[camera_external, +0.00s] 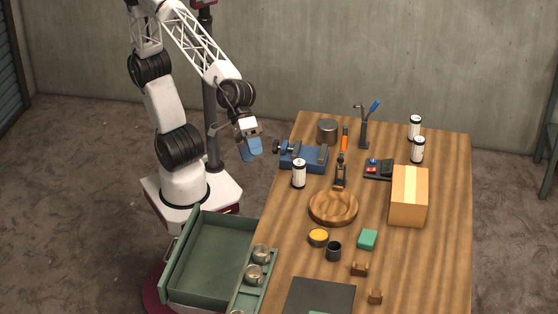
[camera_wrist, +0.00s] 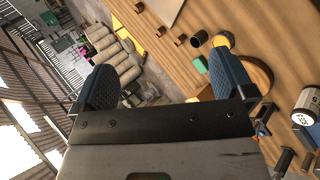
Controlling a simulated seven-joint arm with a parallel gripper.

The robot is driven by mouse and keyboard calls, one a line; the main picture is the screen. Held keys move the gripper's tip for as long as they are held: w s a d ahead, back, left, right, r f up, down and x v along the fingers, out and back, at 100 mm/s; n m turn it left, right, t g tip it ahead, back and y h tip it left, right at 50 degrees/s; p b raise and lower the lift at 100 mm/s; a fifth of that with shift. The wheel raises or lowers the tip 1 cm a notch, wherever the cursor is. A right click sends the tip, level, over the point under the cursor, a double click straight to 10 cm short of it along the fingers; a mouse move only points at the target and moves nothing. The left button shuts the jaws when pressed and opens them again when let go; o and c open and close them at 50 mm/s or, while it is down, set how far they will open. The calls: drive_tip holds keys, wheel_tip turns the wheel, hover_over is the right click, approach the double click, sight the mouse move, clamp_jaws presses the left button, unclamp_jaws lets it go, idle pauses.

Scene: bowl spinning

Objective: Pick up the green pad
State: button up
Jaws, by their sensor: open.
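The green pad (camera_external: 368,239) lies flat on the wooden table, right of a small dark cup and below the round wooden bowl (camera_external: 333,207). In the wrist view the green pad (camera_wrist: 200,65) shows on the table, just left of the right-hand finger. My gripper (camera_external: 250,150) is in the air left of the table's far left part, well away from the pad. In the wrist view its two blue fingers stand wide apart with nothing between them (camera_wrist: 165,85).
A yellow-topped tin (camera_external: 318,237) and the dark cup (camera_external: 334,251) stand near the pad. Small brown blocks (camera_external: 360,269) lie below it, and a cardboard box (camera_external: 408,195) stands above right. A blue vise (camera_external: 303,158) and white canister (camera_external: 299,173) are nearest my gripper. An open green drawer (camera_external: 210,255) is left.

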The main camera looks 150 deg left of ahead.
drive_tip(key=w+a+n+t+y, duration=0.3)
drive_tip(key=w+a+n+y, duration=0.1)
drive_tip(key=w+a+n, duration=0.8)
drive_tip(key=w+a+f+n+g+y, duration=0.1)
drive_tip(key=w+a+f+n+y, duration=0.15)
drive_tip(key=a+n, duration=0.5)
drive_tip(key=w+a+f+n+y, duration=0.2)
drive_tip(key=w+a+n+y, duration=0.15)
drive_tip(key=a+n, duration=0.35)
drive_tip(key=n, duration=0.1)
approach(368, 237)
drive_tip(key=shift+w+a+f, duration=0.1)
drive_tip(key=shift+w+a, duration=0.15)
drive_tip(key=shift+w, duration=0.3)
drive_tip(key=shift+w+a+f, duration=0.1)
drive_tip(key=shift+w+a, duration=0.2)
drive_tip(key=shift+w, duration=0.25)
drive_tip(key=shift+x, duration=1.3)
drive_tip(key=shift+f, duration=0.1)
drive_tip(key=shift+x, duration=2.6)
drive_tip(key=shift+s+f, duration=0.1)
drive_tip(key=shift+s, duration=0.1)
